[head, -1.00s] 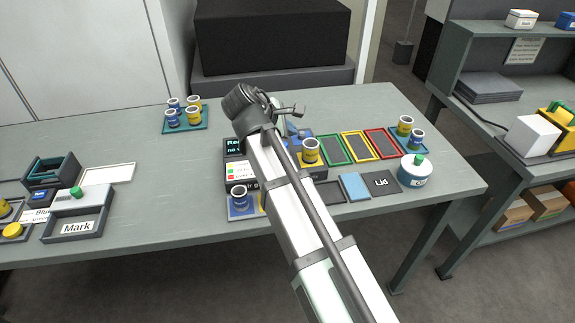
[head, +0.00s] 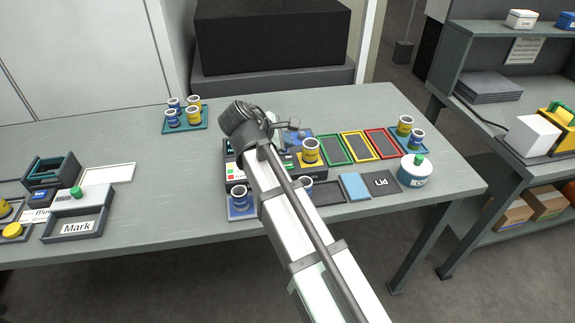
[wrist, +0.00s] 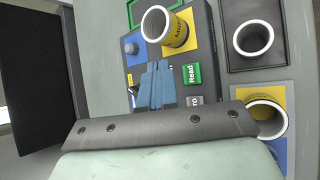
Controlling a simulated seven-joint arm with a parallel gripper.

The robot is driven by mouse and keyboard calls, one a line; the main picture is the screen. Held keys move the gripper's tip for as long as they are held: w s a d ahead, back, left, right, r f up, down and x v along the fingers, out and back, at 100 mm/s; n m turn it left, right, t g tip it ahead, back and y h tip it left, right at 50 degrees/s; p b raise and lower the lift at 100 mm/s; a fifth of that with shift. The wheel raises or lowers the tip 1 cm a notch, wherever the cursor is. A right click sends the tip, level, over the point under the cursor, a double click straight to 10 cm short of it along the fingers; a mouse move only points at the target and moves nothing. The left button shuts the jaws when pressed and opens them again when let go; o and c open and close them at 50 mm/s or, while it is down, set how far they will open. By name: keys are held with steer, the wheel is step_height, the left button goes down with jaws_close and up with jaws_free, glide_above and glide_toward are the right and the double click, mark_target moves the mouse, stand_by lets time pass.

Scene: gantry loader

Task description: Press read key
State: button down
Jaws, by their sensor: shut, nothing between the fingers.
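The green read key (wrist: 192,74), labelled "Read", is on a dark panel in the wrist view. A second key (wrist: 196,101) beside it has a partly hidden label. My gripper (wrist: 158,68) shows as two blue fingers, shut together and empty, over the panel just left of the read key. A gap in the picture separates them; their height above the panel is unclear. In the head view my arm hides most of the reader (head: 235,171) and the gripper's tips. A yellow cup (wrist: 177,30) stands on a yellow pad by the key; it also shows in the head view (head: 310,153).
A round grey-blue knob (wrist: 130,48) is on the panel. White-rimmed cups (wrist: 253,39) stand close by.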

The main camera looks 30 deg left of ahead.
mark_target(292, 162)
steer(key=shift+f, duration=2.65)
steer(key=shift+f, duration=0.75)
stand_by(1.0)
steer(key=shift+r, duration=0.8)
steer(key=shift+r, duration=2.5)
